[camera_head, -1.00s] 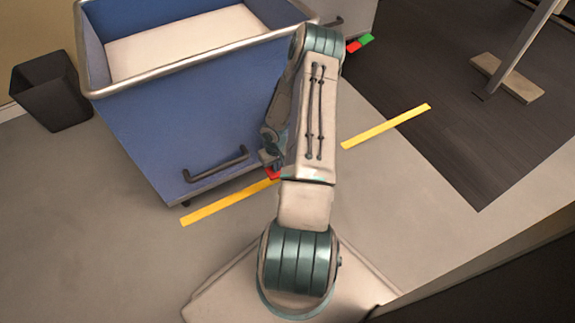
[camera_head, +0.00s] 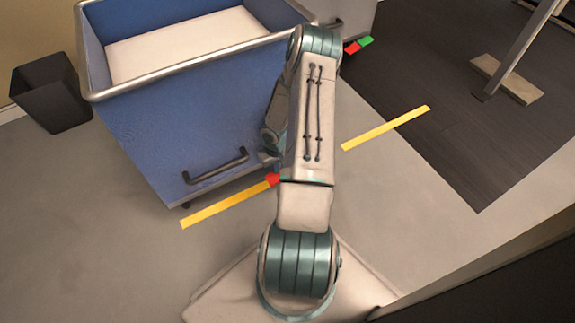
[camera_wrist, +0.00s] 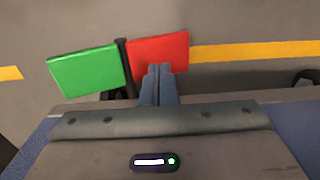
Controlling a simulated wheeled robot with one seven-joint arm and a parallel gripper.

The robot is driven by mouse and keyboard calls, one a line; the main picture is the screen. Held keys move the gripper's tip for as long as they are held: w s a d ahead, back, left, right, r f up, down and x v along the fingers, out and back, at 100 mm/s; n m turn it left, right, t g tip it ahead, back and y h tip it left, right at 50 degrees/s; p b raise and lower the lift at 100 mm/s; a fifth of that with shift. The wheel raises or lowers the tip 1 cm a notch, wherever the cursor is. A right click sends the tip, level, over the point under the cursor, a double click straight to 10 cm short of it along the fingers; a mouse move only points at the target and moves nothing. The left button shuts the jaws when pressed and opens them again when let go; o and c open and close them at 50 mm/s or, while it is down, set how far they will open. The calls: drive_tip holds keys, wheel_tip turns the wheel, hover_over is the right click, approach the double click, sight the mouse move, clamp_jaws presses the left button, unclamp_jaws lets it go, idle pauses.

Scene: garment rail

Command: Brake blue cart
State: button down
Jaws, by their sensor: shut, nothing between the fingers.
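The blue cart (camera_head: 175,120) stands at the upper left in the head view, with a white inside and a metal rim. A red pedal (camera_wrist: 158,50) and a green pedal (camera_wrist: 87,70) sit side by side on a dark bracket at its lower edge in the wrist view. The green one looks larger and nearer the camera. The red pedal (camera_head: 272,180) also shows in the head view beside my arm. My gripper (camera_wrist: 159,70) is shut and empty, its tips over the near edge of the red pedal. Whether they touch is unclear. My arm hides the gripper in the head view.
A black bin (camera_head: 50,92) stands left of the cart. A grey cart (camera_head: 345,15) with its own red and green pedals is behind. Yellow floor strips (camera_head: 385,128), a dark mat and a post on a wooden foot (camera_head: 507,80) lie right.

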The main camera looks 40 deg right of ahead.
wheel_tip(320, 180, up, 6)
drive_tip(key=p, duration=0.3)
drive_tip(key=shift+f+p, duration=0.2)
drive_tip(key=shift+p, duration=0.2)
idle(0.3)
